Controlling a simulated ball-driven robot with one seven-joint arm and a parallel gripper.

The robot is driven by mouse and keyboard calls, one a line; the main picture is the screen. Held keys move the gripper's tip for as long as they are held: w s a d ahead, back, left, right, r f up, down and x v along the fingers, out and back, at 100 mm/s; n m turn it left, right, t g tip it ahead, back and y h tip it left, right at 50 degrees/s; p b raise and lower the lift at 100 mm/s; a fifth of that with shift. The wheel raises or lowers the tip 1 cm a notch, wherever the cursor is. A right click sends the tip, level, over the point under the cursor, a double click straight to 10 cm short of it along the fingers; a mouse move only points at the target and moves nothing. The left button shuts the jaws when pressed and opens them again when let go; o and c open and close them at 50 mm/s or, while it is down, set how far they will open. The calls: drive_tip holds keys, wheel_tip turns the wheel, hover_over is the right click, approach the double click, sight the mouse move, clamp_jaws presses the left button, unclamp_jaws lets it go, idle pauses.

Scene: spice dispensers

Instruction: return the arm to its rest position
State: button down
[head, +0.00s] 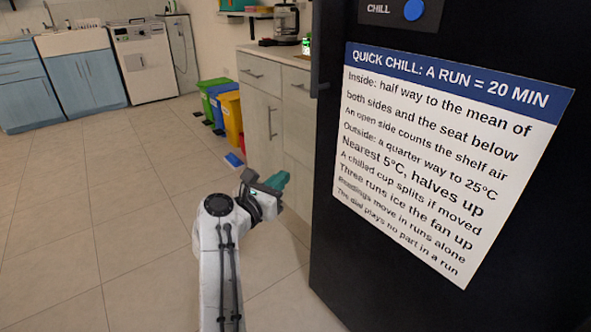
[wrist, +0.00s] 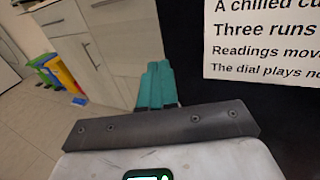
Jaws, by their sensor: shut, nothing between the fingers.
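My arm (head: 212,265) reaches up from the bottom of the head view. My gripper (head: 277,181), with teal fingers, is at its end, in front of the pale cabinet and left of the black appliance. In the wrist view the teal fingers of my gripper (wrist: 158,70) lie together, shut and empty. They point toward the cabinet front, beside the black appliance's edge. I cannot tell the exact gap to either.
A black appliance (head: 325,240) with a white "Quick chill" sign (head: 440,150) and a blue knob (head: 413,10) fills the right. A pale cabinet (head: 262,120), several coloured bins (head: 232,115) and a washing machine (head: 143,60) stand behind. Tiled floor (head: 100,200) is clear at left.

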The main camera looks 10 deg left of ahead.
drive_tip(key=w+d+n+t+y, duration=0.3)
drive_tip(key=d+n+t+y, duration=0.3)
drive_tip(key=d+n, duration=0.7)
drive_tip(key=s+d+f+n+g+y, duration=0.55)
drive_tip(key=d+f+n+y, duration=0.2)
drive_tip(key=n, duration=0.65)
drive_tip(key=s+d+f+n+g+h, duration=0.2)
drive_tip(key=s+d+f+n+g, duration=0.2)
drive_tip(key=s+d+f, duration=0.5)
drive_tip(key=s+d+f+n+g+h, duration=0.25)
drive_tip(key=s+d+f+g, duration=0.2)
drive_tip(key=s, duration=0.85)
drive_tip(key=s+d+f+n+g+h, duration=0.2)
drive_tip(key=s+d+f+n+g, duration=0.35)
drive_tip(key=s, duration=0.45)
drive_tip(key=s+d+g+h, duration=0.25)
drive_tip(key=s+d, duration=0.25)
drive_tip(key=s, duration=0.9)
wheel_tip(320, 180, up, 30)
drive_tip(key=p, duration=3)
drive_tip(key=shift+w+r+y, duration=0.15)
drive_tip(key=shift+w+y, duration=0.15)
drive_tip(key=shift+y, duration=0.15)
